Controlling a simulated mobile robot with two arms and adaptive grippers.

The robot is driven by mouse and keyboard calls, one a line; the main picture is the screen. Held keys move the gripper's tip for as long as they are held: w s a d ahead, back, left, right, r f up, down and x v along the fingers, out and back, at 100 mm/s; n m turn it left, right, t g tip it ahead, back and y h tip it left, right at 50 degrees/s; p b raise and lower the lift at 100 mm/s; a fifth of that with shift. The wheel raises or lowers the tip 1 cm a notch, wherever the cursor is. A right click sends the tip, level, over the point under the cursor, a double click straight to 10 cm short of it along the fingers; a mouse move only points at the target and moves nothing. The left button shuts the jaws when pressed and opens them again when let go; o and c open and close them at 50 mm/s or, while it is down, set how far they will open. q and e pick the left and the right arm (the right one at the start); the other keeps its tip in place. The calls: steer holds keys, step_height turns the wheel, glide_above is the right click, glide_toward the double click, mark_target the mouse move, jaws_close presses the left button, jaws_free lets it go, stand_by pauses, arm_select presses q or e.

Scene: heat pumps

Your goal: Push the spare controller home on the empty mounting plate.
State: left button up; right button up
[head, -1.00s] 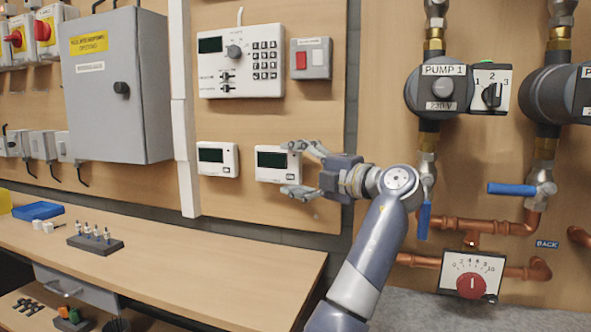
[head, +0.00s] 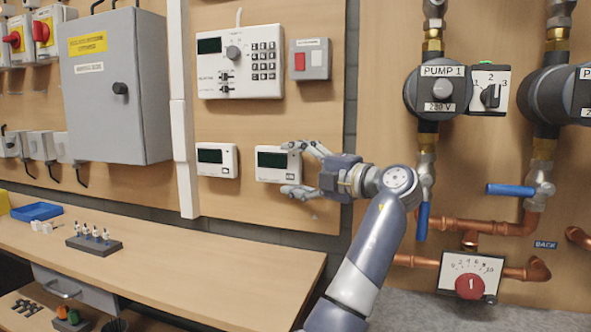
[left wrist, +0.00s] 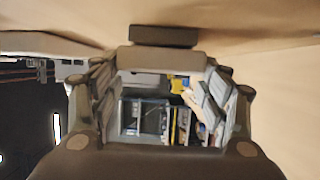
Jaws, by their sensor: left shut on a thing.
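The spare controller (head: 273,164), a white box with a dark display, is upright at the wooden wall board. My left gripper (head: 293,168) is shut on it from the right, one finger over its top edge and one at its bottom edge. The mounting plate is hidden behind the controller, and I cannot tell whether a gap is left between them. A like controller (head: 216,160) sits on the board just to the left. In the left wrist view, dark gripper parts frame a cluttered patch, and I cannot make out the controller. My right gripper is not in view.
A white vertical trunking (head: 186,130) stands left. Pump 1 (head: 438,90) and copper pipes are right of my arm. A wooden bench (head: 200,262) lies below, its right part clear.

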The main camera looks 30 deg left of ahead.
arm_select(q)
steer(key=shift+w, duration=0.1)
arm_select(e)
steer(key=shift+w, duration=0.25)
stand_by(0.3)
arm_select(q)
steer(key=shift+w, duration=0.1)
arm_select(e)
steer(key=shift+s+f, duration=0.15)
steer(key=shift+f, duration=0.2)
arm_select(q)
steer(key=shift+r, duration=0.1)
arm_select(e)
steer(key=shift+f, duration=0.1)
arm_select(q)
steer(key=o, duration=1.1)
steer(key=shift+c, duration=0.2)
steer(key=shift+o, duration=0.5)
steer(key=shift+w+a, duration=0.1)
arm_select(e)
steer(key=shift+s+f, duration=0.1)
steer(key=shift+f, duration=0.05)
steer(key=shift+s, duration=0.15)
